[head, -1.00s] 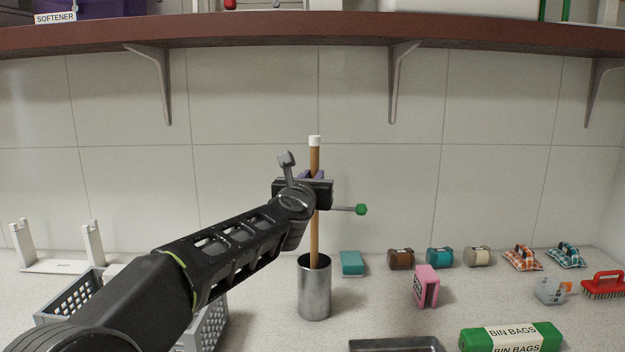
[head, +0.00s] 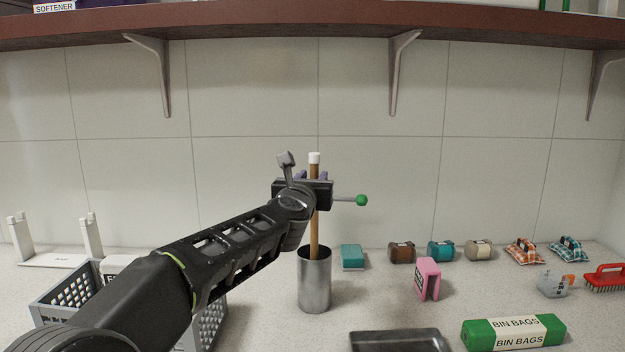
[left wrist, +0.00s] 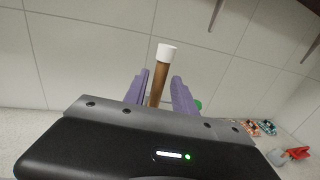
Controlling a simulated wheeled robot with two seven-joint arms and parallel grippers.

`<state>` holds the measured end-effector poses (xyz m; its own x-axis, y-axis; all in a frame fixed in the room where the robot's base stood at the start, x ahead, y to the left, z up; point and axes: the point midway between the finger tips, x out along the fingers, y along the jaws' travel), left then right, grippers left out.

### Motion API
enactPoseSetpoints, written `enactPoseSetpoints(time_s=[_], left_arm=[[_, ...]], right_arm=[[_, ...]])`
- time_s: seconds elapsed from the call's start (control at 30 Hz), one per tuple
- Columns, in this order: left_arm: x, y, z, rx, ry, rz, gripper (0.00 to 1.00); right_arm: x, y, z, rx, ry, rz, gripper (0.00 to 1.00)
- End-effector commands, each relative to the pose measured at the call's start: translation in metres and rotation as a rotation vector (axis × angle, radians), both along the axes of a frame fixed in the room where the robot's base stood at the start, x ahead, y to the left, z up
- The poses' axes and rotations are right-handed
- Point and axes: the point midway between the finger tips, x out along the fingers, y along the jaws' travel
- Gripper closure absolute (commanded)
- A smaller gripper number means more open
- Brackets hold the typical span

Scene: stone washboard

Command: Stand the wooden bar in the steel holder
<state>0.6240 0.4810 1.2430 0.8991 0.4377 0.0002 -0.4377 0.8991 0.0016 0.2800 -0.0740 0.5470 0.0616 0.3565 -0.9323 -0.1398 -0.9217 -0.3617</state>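The wooden bar (head: 314,235), brown with a white cap, stands nearly upright with its lower end inside the steel holder (head: 314,283), a grey metal cylinder on the counter. The bar's foot is hidden inside the holder. My left gripper (head: 314,176) is around the bar's upper part, with the white cap above it. In the left wrist view its purple fingers (left wrist: 161,92) stand apart on either side of the bar (left wrist: 158,83), with a gap showing at the right finger. My right gripper is not in view.
A teal sponge (head: 352,257), a pink box (head: 428,279) and several rolls stand right of the holder. A dark tray (head: 400,341) and green bin bags (head: 513,332) lie in front. A grey basket (head: 68,297) is at left. A brown shelf (head: 250,22) runs above.

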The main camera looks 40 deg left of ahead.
Motion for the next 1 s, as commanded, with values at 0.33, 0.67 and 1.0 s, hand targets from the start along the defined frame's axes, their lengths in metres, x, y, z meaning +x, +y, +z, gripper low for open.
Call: enactPoseSetpoints(time_s=[0.33,0.67,1.0], left_arm=[[0.000,0.000,-0.001,0.000,0.001,0.000,0.57],[-0.027,-0.013,-0.001,0.000,-0.001,0.000,0.57],[-0.068,-0.033,0.000,-0.001,0.000,0.000,0.57]], right_arm=[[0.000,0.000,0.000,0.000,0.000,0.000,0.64],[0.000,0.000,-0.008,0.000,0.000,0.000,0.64],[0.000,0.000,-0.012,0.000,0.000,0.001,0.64]])
